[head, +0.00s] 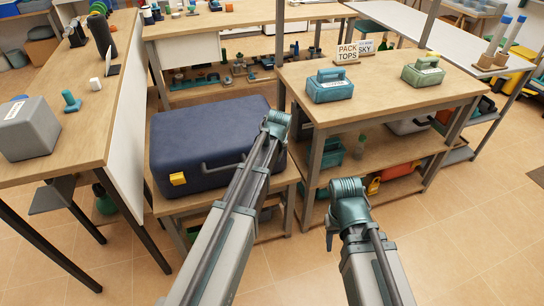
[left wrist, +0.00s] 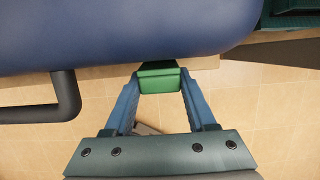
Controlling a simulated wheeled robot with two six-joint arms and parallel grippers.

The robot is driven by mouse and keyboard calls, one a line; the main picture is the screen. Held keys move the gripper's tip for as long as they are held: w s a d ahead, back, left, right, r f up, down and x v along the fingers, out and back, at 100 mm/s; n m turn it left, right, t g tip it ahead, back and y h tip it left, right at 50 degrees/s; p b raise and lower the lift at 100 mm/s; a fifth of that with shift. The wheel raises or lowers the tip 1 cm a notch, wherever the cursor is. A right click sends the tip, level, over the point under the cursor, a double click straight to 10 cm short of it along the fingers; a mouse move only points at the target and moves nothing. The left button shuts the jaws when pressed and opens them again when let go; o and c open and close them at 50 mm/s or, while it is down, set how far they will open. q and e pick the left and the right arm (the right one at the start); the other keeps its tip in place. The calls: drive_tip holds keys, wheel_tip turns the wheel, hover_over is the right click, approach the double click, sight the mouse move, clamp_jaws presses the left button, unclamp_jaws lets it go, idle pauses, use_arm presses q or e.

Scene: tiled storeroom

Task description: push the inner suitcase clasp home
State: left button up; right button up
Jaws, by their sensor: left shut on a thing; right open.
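A closed navy suitcase (head: 205,138) lies flat on a low wooden bench, its dark handle (head: 222,163) on the front side. A yellow clasp (head: 178,179) sits at the front left. In the left wrist view, a green clasp (left wrist: 158,80) shows at the edge of the suitcase (left wrist: 130,30), right of the handle (left wrist: 66,95). My left gripper (left wrist: 159,88) is shut on this green clasp. In the head view my left arm covers that part of the suitcase. My right gripper (head: 333,232) is open, well to the right of the suitcase; its fingers show poorly.
A white-sided table (head: 125,115) stands close on the left. On the right, a shelf table (head: 385,95) holds a teal case (head: 330,86) and a green case (head: 423,71), its post close to the suitcase. The tiled floor (head: 450,240) at the front right is clear.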

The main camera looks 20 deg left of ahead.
use_arm(q)
drive_tip(key=shift+w+a+r+g+h, duration=0.2)
drive_tip(key=shift+w+g+h, duration=0.1)
drive_tip(key=shift+g+h, duration=0.15)
drive_tip(key=shift+g+p, duration=0.25)
drive_tip(key=shift+p, duration=0.1)
clamp_jaws()
unclamp_jaws()
drive_tip(key=o, duration=1.4)
drive_tip(key=shift+c, duration=0.2)
wheel_tip(320, 180, up, 14)
drive_tip(key=s+d+p, duration=0.1)
drive_tip(key=p, duration=1.2)
drive_tip(key=shift+s+f+p, duration=0.2)
drive_tip(key=shift+s+p, duration=0.1)
drive_tip(key=shift+s, duration=0.1)
drive_tip(key=shift+d, duration=0.1)
